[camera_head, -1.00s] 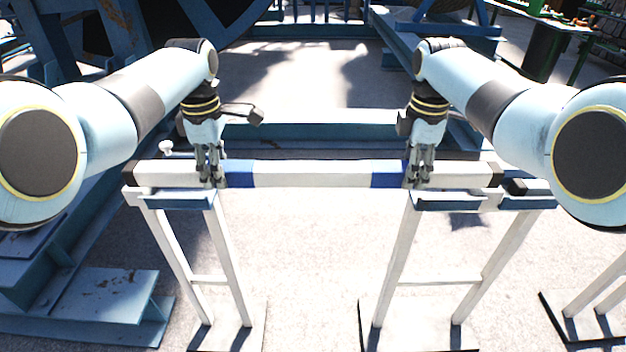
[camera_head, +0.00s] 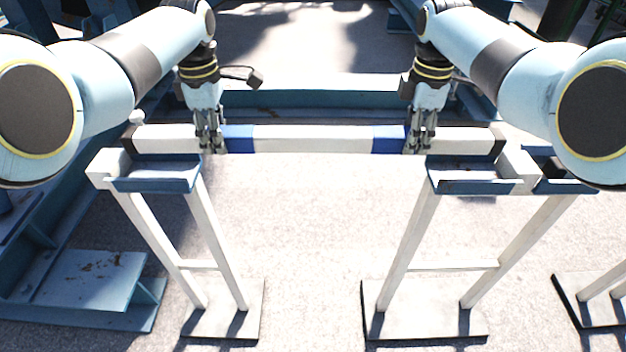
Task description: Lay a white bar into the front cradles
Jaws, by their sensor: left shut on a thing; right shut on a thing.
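The white bar (camera_head: 313,139) has two blue bands and dark ends. It is level and runs left to right across the head view. My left gripper (camera_head: 211,148) is shut on it beside the left blue band. My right gripper (camera_head: 418,148) is shut on it beside the right blue band. The left front cradle (camera_head: 155,184) and the right front cradle (camera_head: 478,186) are blue trays on white stands. Both trays look empty. The bar appears just beyond and above them; its exact height over them is hard to tell.
White stand legs (camera_head: 216,240) with flat base plates rise from the concrete floor. Another blue tray (camera_head: 567,186) sits right of the right cradle, partly behind my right arm. A blue steel beam (camera_head: 315,103) lies behind the bar. The floor between the stands is clear.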

